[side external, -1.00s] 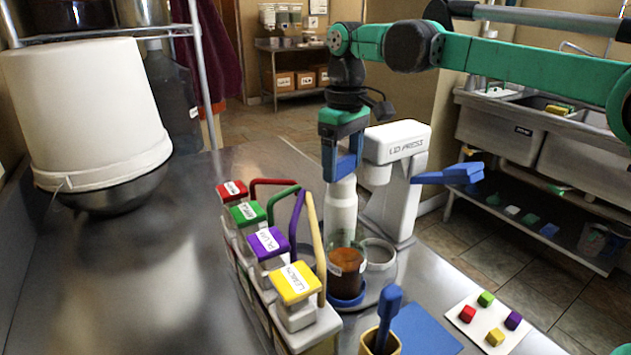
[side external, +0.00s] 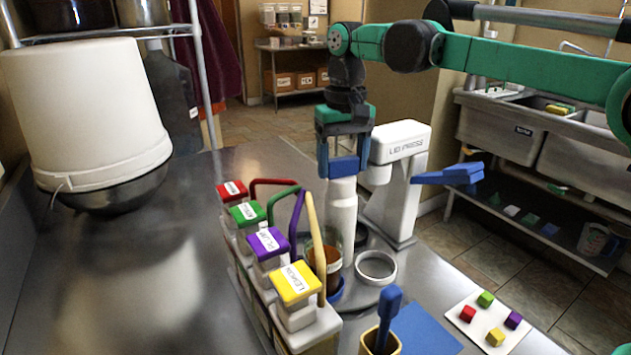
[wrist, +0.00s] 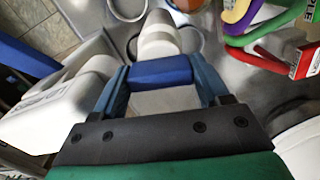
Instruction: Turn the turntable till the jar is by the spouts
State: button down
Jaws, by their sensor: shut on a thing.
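The jar (side external: 332,268) is clear with brown contents and sits on a blue base on the grey turntable (side external: 361,292). In the side view it stands close beside the spouts, partly hidden behind the yellow spout (side external: 316,250); the purple spout (side external: 297,220) is farther back. An empty white ring (side external: 376,267) lies right of the jar on the turntable. In the wrist view the post (wrist: 158,38) runs away from the fingers, and the jar (wrist: 187,4) shows at the top edge.
Dispensers with coloured caps (side external: 296,283) stand left of the turntable. A white lid press (side external: 397,180) with a blue lever stands close right of my gripper. A yellow cup (side external: 379,343) with a blue tool and a white card with coloured cubes (side external: 490,318) are in front.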

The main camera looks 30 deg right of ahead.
jog(key=shift+m, duration=3.4)
grip_release()
jog(key=shift+r, duration=2.85)
